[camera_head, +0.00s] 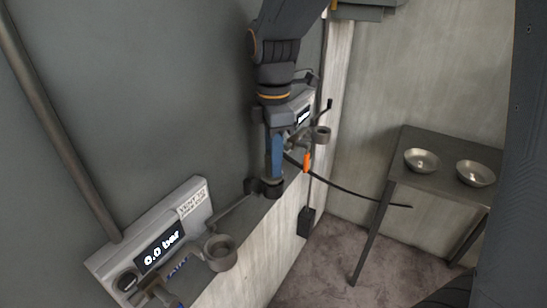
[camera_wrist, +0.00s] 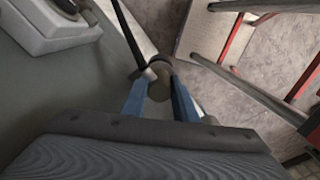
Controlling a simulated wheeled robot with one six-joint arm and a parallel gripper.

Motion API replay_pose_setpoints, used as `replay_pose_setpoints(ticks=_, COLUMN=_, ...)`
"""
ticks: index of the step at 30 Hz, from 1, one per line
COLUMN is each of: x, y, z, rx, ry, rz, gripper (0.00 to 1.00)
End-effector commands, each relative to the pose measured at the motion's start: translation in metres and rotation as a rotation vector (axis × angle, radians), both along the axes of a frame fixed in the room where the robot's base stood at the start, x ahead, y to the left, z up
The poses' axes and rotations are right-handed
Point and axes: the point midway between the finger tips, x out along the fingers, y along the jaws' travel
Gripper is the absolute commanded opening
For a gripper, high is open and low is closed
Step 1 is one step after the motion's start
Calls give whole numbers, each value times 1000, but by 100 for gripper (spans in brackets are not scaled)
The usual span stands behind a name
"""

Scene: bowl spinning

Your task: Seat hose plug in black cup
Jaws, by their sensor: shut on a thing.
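My gripper (camera_head: 272,176) points down in the head view, its blue fingers at a black cup (camera_head: 271,187) by the grey wall. In the wrist view my gripper (camera_wrist: 160,92) is shut on a dull brownish round piece, the plug (camera_wrist: 158,87), between the two blue fingertips. A dark round rim, seemingly the black cup (camera_wrist: 159,66), shows just beyond the fingertips. The plug lies in line with it there; how deep it sits, or whether it touches, I cannot tell. In the head view the fingers hide the plug.
A gauge box (camera_head: 150,240) reading 0.0 bar and a grey metal cup (camera_head: 220,250) are at the lower left. A second box (camera_head: 301,115) is behind my gripper. A thin black line (camera_head: 350,190) runs right. A table (camera_head: 440,195) holds two metal bowls (camera_head: 422,160).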

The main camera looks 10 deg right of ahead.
Motion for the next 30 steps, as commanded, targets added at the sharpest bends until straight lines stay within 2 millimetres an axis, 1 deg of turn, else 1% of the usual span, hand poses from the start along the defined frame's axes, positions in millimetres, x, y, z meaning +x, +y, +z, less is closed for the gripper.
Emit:
replay_pose_setpoints(ticks=18, x=0, y=-3, z=-8, rx=0, ry=0, rz=0, gripper=0)
replay_pose_setpoints(ticks=25, x=0, y=-2, z=-9, rx=0, ry=0, rz=0, gripper=0)
replay_pose_setpoints(ticks=26, x=0, y=-2, z=-9, rx=0, ry=0, rz=0, gripper=29)
replay_pose_setpoints(ticks=27, x=0, y=-2, z=-9, rx=0, ry=0, rz=0, gripper=36)
replay_pose_setpoints(ticks=29, x=0, y=-2, z=-9, rx=0, ry=0, rz=0, gripper=46)
replay_pose_setpoints(ticks=30, x=0, y=-2, z=-9, rx=0, ry=0, rz=0, gripper=48)
